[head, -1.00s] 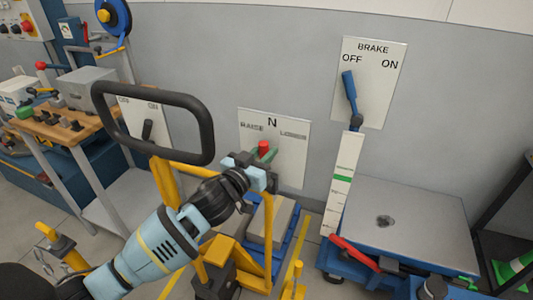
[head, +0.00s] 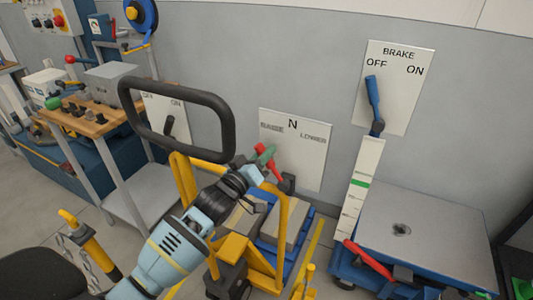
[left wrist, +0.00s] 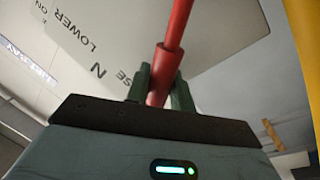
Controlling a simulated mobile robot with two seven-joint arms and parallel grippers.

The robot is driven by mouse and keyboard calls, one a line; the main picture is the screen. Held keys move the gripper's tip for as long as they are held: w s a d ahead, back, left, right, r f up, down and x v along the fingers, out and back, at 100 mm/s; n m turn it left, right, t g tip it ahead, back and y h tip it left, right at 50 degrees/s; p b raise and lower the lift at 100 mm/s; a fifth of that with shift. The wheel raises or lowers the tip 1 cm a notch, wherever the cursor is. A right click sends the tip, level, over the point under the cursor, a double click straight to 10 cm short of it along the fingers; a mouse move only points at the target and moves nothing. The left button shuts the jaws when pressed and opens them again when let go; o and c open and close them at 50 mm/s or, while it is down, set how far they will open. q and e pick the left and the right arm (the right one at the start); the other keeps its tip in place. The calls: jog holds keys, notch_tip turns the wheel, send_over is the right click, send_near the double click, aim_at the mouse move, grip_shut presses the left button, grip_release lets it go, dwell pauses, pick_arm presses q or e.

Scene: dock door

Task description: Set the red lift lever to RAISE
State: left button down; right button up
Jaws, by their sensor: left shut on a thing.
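The red lift lever (head: 274,171) stands in front of a white panel (head: 308,160) marked RAISE, N and LOWER. It leans up and to the left, its top below the word RAISE. My left gripper (head: 264,158) is shut on it near the top. In the left wrist view, the red lever (left wrist: 176,28) passes between the two green fingers of my left gripper (left wrist: 161,88). Part of the panel (left wrist: 120,35) shows behind, with N and LOWER readable and RAISE partly covered. The lever's lower end is partly hidden. My right gripper is not in view.
A black loop handle (head: 229,128) on a yellow frame stands close to my left arm. A blue brake lever (head: 373,100) points to OFF on the BRAKE panel (head: 405,105). A grey-topped lift table (head: 440,225) stands right; a workbench (head: 95,121) stands left.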

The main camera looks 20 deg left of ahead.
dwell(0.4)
pick_arm(q)
jog(key=c, duration=1.3)
grip_release()
jog(key=shift+a, duration=0.1)
jog(key=shift+o, duration=0.2)
jog(key=shift+s, duration=0.15)
jog(key=v, duration=0.7)
jog(key=shift+s, duration=0.3)
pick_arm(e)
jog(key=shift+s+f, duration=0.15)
pick_arm(q)
jog(key=shift+f, duration=0.1)
